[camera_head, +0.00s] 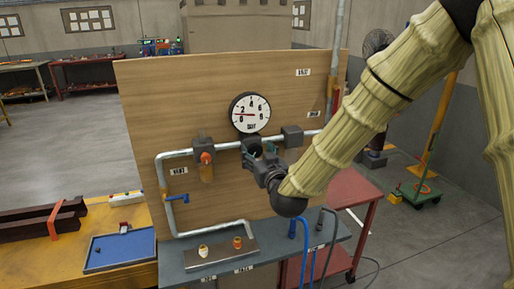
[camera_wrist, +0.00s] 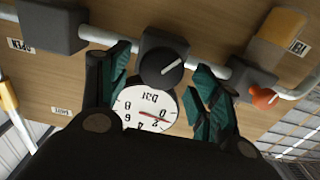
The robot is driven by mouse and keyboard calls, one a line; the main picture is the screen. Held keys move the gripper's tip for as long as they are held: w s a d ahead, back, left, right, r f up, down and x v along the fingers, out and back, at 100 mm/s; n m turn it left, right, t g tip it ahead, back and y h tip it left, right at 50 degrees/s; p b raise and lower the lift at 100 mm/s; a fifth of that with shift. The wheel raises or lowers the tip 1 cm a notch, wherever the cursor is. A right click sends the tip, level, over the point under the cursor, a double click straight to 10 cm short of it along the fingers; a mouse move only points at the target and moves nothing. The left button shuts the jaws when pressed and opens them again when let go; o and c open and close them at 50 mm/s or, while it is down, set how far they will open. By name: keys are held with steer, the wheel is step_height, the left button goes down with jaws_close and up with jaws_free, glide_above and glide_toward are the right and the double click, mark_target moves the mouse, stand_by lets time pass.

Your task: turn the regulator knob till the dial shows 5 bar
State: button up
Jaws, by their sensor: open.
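In the head view, my gripper (camera_head: 260,163) is in front of the pipe, below the dial, and largely hides the knob. The dial (camera_head: 250,113) is white with a black rim; its needle points left, between 0 and 2. It also shows upside down in the wrist view (camera_wrist: 137,102), its red needle near the 2.
A valve with an orange knob (camera_head: 207,158) is left of the gripper on the pipe, and a grey box (camera_head: 292,136) is on its right. A blue-handled valve (camera_head: 177,198) is lower left. The wooden board (camera_head: 155,100) stands behind; a grey shelf (camera_head: 300,250) juts out below.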

steer(key=shift+w+a, duration=0.2)
steer(key=shift+w, duration=0.3)
steer(key=c, duration=1)
steer(key=shift+f+m+b, duration=0.1)
steer(key=shift+m+b, duration=0.2)
